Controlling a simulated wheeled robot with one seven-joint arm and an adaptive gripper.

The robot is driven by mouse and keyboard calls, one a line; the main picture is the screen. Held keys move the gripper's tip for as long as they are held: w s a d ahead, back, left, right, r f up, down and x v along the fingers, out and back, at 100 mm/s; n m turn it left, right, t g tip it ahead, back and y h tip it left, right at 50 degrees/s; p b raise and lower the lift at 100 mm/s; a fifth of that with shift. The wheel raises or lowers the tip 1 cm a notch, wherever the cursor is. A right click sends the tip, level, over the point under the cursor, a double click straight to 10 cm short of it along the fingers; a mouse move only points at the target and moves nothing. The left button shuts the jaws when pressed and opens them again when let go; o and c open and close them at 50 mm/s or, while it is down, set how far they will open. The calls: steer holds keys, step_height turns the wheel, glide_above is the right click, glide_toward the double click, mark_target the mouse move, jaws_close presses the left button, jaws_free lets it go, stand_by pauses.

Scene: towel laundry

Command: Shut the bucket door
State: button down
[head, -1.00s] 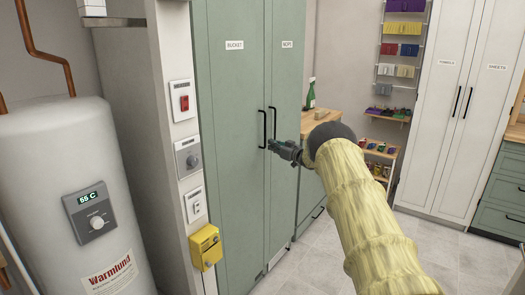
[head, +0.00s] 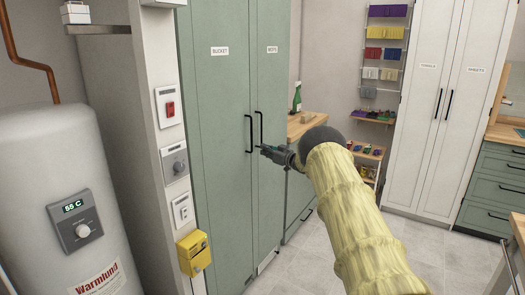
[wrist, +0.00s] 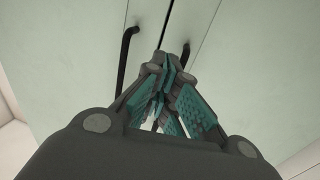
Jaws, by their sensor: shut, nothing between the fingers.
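The bucket door (head: 215,130) is the left green door of a tall cabinet, with a BUCKET label and a black bar handle (head: 249,134). It looks flush with the right green door (head: 270,90), and I see no gap. In the wrist view the bucket door (wrist: 75,60) fills the upper left, with its handle (wrist: 128,50) left of the fingers. My gripper (head: 264,150) is shut and empty, in front of the right door near the lower end of its handle (head: 261,127). In the wrist view my gripper (wrist: 162,70) partly hides that handle; contact cannot be told.
A white wall end with switches and a yellow box (head: 194,253) stands left of the cabinet, beside the water heater (head: 60,200). A wooden counter (head: 305,125) with a green bottle is to the right. Grey floor (head: 320,255) is clear in front of it.

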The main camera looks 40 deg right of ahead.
steer(key=s+d+b, duration=0.1)
steer(key=s+d, duration=0.4)
steer(key=s, duration=0.3)
steer(key=shift+s+d+f+b, duration=0.2)
steer(key=shift+d+b, duration=0.1)
steer(key=shift+b, duration=0.1)
steer(key=shift+r, duration=0.1)
